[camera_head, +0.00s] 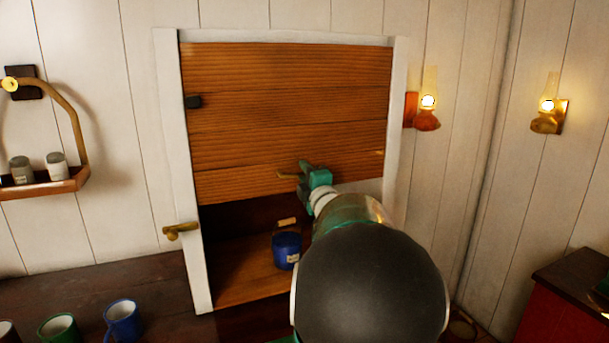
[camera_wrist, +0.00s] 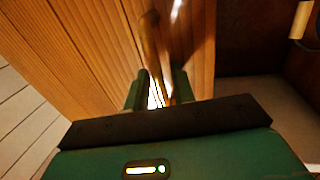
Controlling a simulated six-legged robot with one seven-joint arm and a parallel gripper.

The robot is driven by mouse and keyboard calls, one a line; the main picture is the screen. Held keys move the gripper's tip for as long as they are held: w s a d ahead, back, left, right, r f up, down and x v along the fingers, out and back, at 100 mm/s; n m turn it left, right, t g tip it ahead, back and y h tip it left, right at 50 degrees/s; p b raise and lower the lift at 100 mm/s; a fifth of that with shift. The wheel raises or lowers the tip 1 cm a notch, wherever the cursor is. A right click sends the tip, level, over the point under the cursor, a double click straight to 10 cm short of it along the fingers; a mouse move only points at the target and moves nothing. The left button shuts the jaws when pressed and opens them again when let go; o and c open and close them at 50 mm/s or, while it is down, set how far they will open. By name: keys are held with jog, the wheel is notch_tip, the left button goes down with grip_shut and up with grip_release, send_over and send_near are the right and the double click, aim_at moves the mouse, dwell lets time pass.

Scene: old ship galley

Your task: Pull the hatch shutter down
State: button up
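The hatch shutter (camera_head: 285,110) is made of brown wooden planks in a white frame (camera_head: 172,120). It covers the upper part of the opening, and a dark gap shows below its lower edge. It also fills much of the wrist view (camera_wrist: 90,50). My gripper (camera_head: 303,180) is at the shutter's lower edge. A brass handle (camera_head: 287,176) sticks out left of it. In the wrist view the brass bar (camera_wrist: 150,45) runs between my green fingers (camera_wrist: 157,92). A bright patch shows beside the bar, so I cannot tell whether they grip it. My arm hides part of the lower right opening.
A blue pot (camera_head: 286,250) stands inside the opening on the wooden sill (camera_head: 240,288). A brass latch (camera_head: 181,230) is on the left frame post. Mugs (camera_head: 122,318) stand on the dark counter at lower left. Lit lamps (camera_head: 427,112) hang at right.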

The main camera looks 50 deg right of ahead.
grip_shut()
jog(key=shift+f, duration=0.1)
notch_tip(320, 180, down, 28)
jog(key=shift+a, duration=0.15)
dwell(0.4)
grip_release()
jog(key=shift+r, duration=0.2)
jog(key=v, duration=1.3)
jog(key=shift+s, duration=0.4)
